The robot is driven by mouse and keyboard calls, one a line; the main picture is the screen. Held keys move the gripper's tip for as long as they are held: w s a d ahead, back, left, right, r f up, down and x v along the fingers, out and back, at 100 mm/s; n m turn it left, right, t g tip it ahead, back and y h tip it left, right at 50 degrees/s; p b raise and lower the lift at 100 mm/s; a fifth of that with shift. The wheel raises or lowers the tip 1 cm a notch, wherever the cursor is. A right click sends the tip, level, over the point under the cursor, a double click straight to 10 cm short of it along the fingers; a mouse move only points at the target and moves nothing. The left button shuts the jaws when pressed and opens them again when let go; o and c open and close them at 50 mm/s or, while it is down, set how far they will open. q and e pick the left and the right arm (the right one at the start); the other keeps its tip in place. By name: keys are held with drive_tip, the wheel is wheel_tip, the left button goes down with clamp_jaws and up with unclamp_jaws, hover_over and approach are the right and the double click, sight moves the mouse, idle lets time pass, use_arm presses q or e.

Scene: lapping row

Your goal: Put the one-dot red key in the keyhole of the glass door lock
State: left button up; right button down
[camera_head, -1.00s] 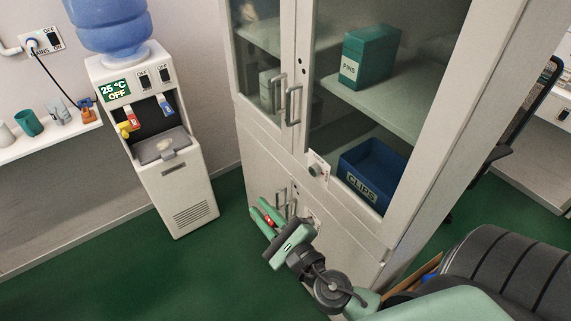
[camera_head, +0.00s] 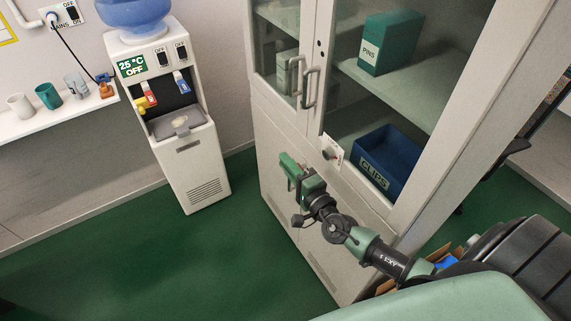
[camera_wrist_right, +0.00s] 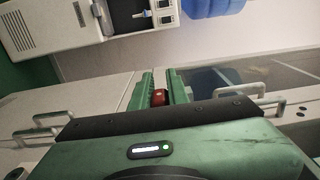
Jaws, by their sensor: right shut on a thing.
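A red key (camera_wrist_right: 158,98) sits between the two green fingers of my right gripper (camera_wrist_right: 160,80) in the right wrist view. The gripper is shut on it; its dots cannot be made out. In the head view my right gripper (camera_head: 288,166) is in front of the cabinet's lower doors, and the key is hidden there. The glass door lock (camera_head: 328,153) is a round grey knob on a light plate on the glass door's lower frame. It is right of and a little above the gripper, apart from it. My left gripper is not in view.
The cabinet (camera_head: 380,216) has glass doors with handles (camera_head: 311,88) left of the lock. Inside are a green PINS box (camera_head: 390,43) and a blue CLIPS bin (camera_head: 388,160). A water dispenser (camera_head: 190,165) and a shelf with cups (camera_head: 47,96) are left. Green floor (camera_head: 150,255) is clear.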

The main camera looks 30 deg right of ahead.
drive_tip(key=shift+w+d+b, duration=0.2)
drive_tip(key=shift+d+b, duration=0.8)
drive_tip(key=shift+d, duration=1.6)
drive_tip(key=shift+w+d+b, duration=0.1)
drive_tip(key=shift+d+b, duration=0.55)
drive_tip(key=shift+d, duration=0.75)
drive_tip(key=c, duration=1.3)
unclamp_jaws()
drive_tip(key=shift+r, duration=0.1)
